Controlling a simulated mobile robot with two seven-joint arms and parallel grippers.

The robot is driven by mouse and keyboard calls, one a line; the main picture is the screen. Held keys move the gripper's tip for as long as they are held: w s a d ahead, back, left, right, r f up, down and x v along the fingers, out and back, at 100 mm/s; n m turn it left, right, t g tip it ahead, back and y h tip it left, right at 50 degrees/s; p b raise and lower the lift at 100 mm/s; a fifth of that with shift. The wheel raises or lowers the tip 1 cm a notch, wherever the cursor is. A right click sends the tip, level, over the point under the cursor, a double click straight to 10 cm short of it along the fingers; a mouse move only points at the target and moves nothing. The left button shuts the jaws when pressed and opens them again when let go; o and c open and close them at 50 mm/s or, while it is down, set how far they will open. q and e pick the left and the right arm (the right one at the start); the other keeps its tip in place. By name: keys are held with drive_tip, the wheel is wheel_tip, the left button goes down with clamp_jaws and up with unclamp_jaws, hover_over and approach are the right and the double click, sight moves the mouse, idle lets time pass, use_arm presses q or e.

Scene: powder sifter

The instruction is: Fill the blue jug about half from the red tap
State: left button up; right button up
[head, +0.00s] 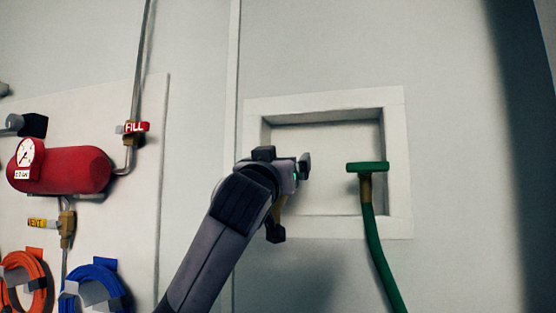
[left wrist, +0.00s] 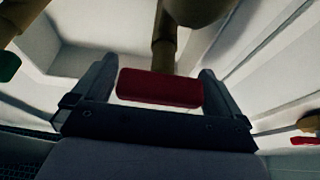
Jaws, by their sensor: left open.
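My left gripper (head: 290,199) is in front of the left part of a white wall recess (head: 404,170) in the head view and hides what is behind it. In the left wrist view a red bar handle (left wrist: 160,88), which looks like the red tap's, lies between the two spread fingers of the left gripper (left wrist: 157,66). A brass stem (left wrist: 163,50) rises behind it. The gripper is open; contact with the handle cannot be told. A little brass (head: 279,207) shows beside the gripper in the head view. The blue jug and my right gripper are not in view.
A green tap handle (head: 367,167) with a green hose (head: 377,250) is right of my gripper. On the left panel are a red tank (head: 75,170) with a gauge, a red FILL valve (head: 136,127), a yellow VENT valve (head: 43,223), and orange (head: 36,270) and blue (head: 100,275) coils.

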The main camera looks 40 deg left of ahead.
use_arm(q)
drive_tip(key=c, duration=0.9)
drive_tip(key=shift+m, duration=0.4)
drive_tip(key=m+h, duration=0.1)
drive_tip(key=m, duration=0.1)
drive_tip(key=m+t+h+p, duration=0.1)
drive_tip(key=m, duration=0.1)
drive_tip(key=shift+w+d+m+h, duration=0.15)
drive_tip(key=shift+d+m+h, duration=0.05)
drive_tip(key=shift+m+h, duration=0.2)
drive_tip(key=shift+w+d+f+m+h, duration=0.1)
drive_tip(key=shift+m+h, duration=0.6)
drive_tip(key=shift+m, duration=0.65)
drive_tip(key=shift+d+f+m+h, duration=0.1)
drive_tip(key=shift+m+h, duration=0.6)
drive_tip(key=shift+m, duration=0.95)
